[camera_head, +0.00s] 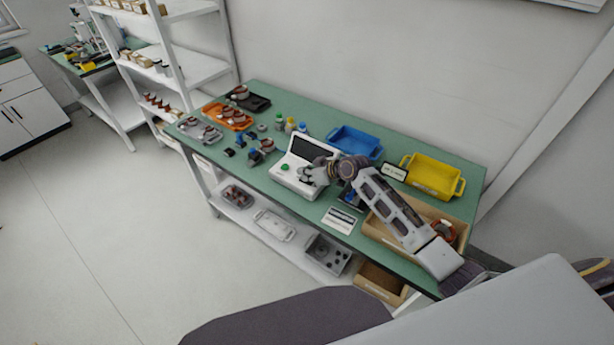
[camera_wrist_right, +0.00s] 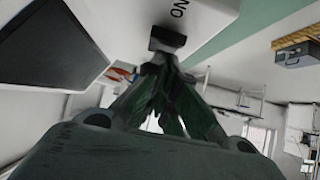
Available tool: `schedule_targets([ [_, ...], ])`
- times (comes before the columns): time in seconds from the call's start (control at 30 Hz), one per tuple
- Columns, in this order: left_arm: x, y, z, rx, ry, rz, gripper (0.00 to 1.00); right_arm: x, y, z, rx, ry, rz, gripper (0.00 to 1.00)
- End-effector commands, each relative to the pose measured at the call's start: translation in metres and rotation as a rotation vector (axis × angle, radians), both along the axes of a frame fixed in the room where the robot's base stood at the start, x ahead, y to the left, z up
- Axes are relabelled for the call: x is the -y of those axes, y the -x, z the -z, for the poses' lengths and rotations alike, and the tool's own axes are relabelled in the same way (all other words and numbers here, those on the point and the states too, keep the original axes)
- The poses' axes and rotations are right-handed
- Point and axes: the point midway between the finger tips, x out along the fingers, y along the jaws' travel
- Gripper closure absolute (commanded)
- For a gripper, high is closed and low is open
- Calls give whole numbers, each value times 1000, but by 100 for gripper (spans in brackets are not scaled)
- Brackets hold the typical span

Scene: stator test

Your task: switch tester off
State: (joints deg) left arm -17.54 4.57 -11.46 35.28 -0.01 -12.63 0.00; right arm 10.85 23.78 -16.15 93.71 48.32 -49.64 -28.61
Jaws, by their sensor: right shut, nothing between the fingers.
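The tester is a white box (camera_head: 291,179) with a dark raised screen (camera_head: 314,150) and a green button (camera_head: 285,167); it stands on the green workbench. In the right wrist view, its white panel (camera_wrist_right: 205,15) carries the lettering "ON" beside a small black switch (camera_wrist_right: 167,38). My right gripper (camera_head: 306,175) is shut and empty at the right front of the tester. In the wrist view its fingertips (camera_wrist_right: 162,62) are right at the switch; I cannot tell whether they touch it. Which way the switch is set is not clear. My left gripper is not in view.
A blue tray (camera_head: 355,140), a yellow bin (camera_head: 433,174) and a wooden box (camera_head: 455,212) stand to the right on the bench (camera_head: 248,170). A white card (camera_head: 340,219) lies near the front edge. Orange and grey trays with parts and small bottles are to the left.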

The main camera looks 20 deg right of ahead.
Motion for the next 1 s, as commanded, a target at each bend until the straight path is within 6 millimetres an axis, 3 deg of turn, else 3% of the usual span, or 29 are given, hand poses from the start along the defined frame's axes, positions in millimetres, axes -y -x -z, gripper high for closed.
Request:
schedule_targets([
  [0.33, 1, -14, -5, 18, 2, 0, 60, 5, 6, 3, -7, 4, 1, 100],
  [1.0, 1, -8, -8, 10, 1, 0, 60, 11, 16, 6, -12, 6, 0, 100],
])
